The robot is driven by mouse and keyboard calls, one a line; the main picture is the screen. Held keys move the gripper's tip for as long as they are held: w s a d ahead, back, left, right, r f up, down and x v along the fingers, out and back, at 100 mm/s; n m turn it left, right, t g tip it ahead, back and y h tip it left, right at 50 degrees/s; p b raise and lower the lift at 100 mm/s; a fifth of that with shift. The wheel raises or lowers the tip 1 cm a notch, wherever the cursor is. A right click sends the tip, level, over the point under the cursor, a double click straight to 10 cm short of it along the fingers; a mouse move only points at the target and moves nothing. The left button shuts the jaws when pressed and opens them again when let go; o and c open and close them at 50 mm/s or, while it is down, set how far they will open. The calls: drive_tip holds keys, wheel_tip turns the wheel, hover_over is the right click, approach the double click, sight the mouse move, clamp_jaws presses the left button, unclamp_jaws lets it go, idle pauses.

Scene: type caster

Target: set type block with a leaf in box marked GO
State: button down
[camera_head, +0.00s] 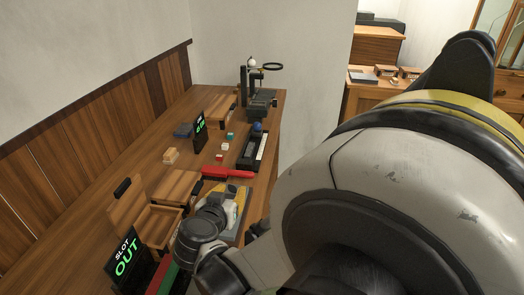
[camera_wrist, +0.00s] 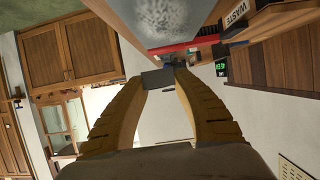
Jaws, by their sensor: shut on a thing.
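In the wrist view my gripper (camera_wrist: 160,75) has its two ribbed yellow-brown fingers closed on a small dark grey block (camera_wrist: 157,79). The block's marked face is not visible, so I cannot tell whether it bears a leaf. In the head view my wrist covers much of the near bench, and the held block cannot be made out. Small cubes stand farther along the bench: a teal one (camera_head: 230,135), a pale one (camera_head: 225,146) and a red one (camera_head: 219,157). Their marks are too small to read. An open wooden box (camera_head: 160,224) stands left of my wrist. No GO label is readable.
A red bar (camera_head: 228,172) lies across the bench. A box labelled WASTE (camera_wrist: 262,22) shows in the wrist view. A stand with a ring (camera_head: 262,82) is at the far end.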

drive_tip(key=a+f, duration=0.1)
drive_tip(key=f+b, duration=0.1)
drive_tip(key=f, duration=0.1)
drive_tip(key=a+f+b, duration=0.1)
drive_tip(key=shift+w+a+f, duration=0.1)
drive_tip(key=shift+a+f, duration=0.05)
drive_tip(key=shift+a, duration=0.2)
drive_tip(key=shift+d+f+b, duration=0.1)
drive_tip(key=shift+f+b, duration=0.25)
drive_tip(key=shift+f, duration=0.05)
drive_tip(key=shift+f, duration=0.2)
drive_tip(key=c, duration=1.1)
unclamp_jaws()
drive_tip(key=shift+o, duration=0.2)
